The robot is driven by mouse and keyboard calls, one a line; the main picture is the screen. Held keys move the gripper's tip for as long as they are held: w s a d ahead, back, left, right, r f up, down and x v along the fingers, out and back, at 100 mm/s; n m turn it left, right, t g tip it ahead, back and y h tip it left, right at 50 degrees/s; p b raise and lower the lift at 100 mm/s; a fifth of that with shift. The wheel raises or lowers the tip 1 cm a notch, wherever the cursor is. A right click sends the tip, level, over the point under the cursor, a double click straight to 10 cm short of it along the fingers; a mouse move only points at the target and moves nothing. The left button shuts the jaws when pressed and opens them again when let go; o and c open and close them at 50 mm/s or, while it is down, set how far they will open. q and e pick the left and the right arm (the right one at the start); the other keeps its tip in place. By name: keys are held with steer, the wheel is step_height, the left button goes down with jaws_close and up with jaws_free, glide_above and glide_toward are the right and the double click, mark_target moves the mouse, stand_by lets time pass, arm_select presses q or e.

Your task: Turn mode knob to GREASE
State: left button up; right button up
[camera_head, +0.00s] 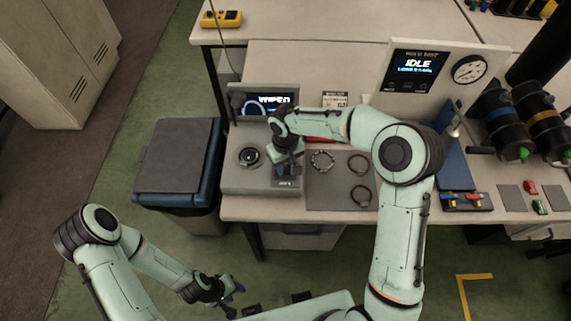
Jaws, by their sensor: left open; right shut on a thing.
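The grey machine (232,181) stands on the bench with a dark screen (270,103) at its back, its lettering partly cut off by my arm. My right gripper (287,172) points down over the right part of the machine's top, at a small dark control plate (287,184). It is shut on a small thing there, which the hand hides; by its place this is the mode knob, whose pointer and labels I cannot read. My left gripper (222,295) is open and empty, low in front of the bench, far from the machine.
A gauge panel reading IDLE (413,73) and black cylinders (502,122) stand further right. A blue-rimmed bin (181,158) stands left of the bench.

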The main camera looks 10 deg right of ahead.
steer(key=m+b, duration=0.2)
steer(key=m, duration=0.1)
steer(key=shift+f+m, duration=0.1)
steer(key=shift+m, duration=0.3)
steer(key=m, duration=0.2)
steer(key=shift+m+b, duration=0.4)
steer(key=m, duration=0.2)
steer(key=shift+m+b, duration=0.3)
steer(key=m, duration=0.3)
steer(key=shift+a+m, duration=0.1)
steer(key=shift+m, duration=0.2)
arm_select(q)
steer(key=s+f, duration=0.3)
steer(key=f, duration=0.2)
steer(key=shift+s, duration=0.2)
arm_select(e)
steer(key=shift+m, duration=2.2)
arm_select(q)
steer(key=shift+f, duration=0.1)
arm_select(e)
steer(key=o, duration=1.1)
steer(key=shift+c, duration=0.2)
